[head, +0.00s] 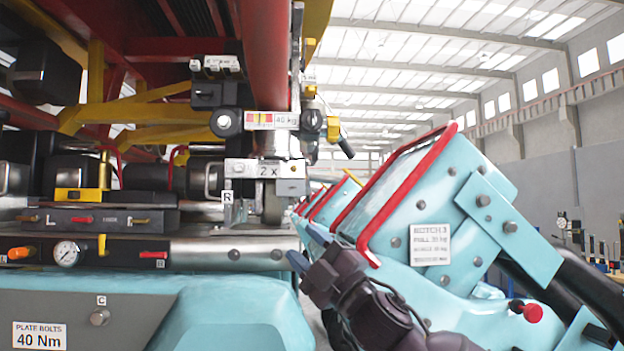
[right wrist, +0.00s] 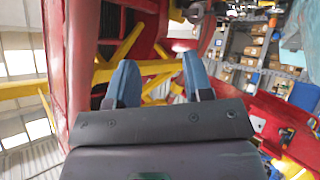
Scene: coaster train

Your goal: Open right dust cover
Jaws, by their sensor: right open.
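My right gripper (head: 308,248) reaches in from the lower right in the head view. Its two blue fingers are apart, with nothing between them. The right wrist view also shows the open gripper (right wrist: 158,64), with red and yellow framework beyond it. A metal block marked "2 x" (head: 266,168) sits up and left of the gripper, with a small "R" tag (head: 227,197) at its left side. I cannot tell which part is the right dust cover. My left gripper is not in view.
A teal car side with a red rim (head: 370,200) stands close to the right of my gripper. A steel bar (head: 220,250) and a teal housing (head: 235,310) lie to the left. A pressure gauge (head: 67,253) is at far left. Red and yellow beams hang overhead.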

